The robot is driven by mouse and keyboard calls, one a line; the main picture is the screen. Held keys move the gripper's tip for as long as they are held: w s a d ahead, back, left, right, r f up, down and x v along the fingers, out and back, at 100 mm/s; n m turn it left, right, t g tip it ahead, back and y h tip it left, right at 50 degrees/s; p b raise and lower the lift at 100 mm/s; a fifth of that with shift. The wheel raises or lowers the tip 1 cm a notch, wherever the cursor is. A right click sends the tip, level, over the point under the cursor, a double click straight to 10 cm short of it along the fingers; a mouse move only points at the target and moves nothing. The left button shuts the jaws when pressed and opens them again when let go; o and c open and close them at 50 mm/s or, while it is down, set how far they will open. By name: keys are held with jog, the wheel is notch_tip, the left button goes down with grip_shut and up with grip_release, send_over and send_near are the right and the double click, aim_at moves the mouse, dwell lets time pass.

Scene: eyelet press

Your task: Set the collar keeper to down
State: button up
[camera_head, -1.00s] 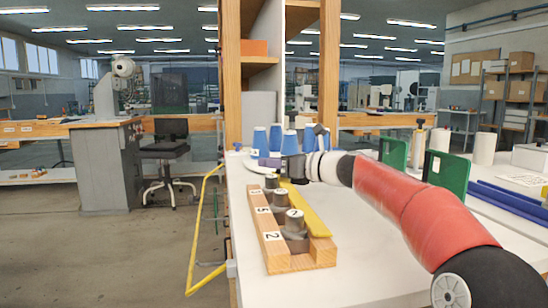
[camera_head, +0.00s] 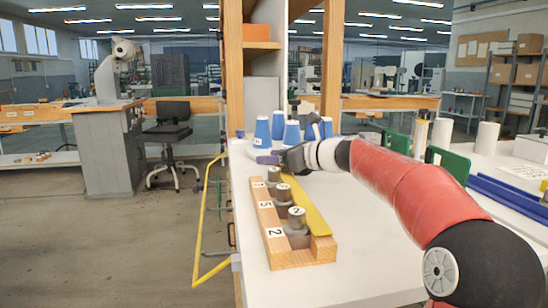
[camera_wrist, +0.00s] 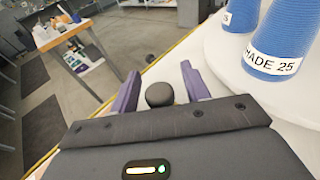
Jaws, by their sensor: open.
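A wooden block (camera_head: 272,225) with numbered labels lies on the white bench and holds grey cylindrical collars (camera_head: 297,220) in a row. A yellow flat strip (camera_head: 308,208) runs along the block's right side; it looks like the collar keeper, but I cannot tell its setting. My gripper (camera_head: 266,158) is open just beyond the block's far end, pointing left. In the wrist view its purple fingers (camera_wrist: 160,88) stand apart, with a dark round knob (camera_wrist: 160,95) between them. I cannot tell what the knob belongs to or whether it is touched. The block is out of the wrist view.
Blue cones (camera_head: 263,132) stand behind my gripper; a labelled one (camera_wrist: 276,40) is close at right in the wrist view. A yellow rail (camera_head: 203,215) runs along the bench's left side.

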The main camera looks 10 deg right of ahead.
jog(key=v, duration=0.8)
jog(key=shift+a+b, duration=0.1)
jog(key=shift+b, duration=0.25)
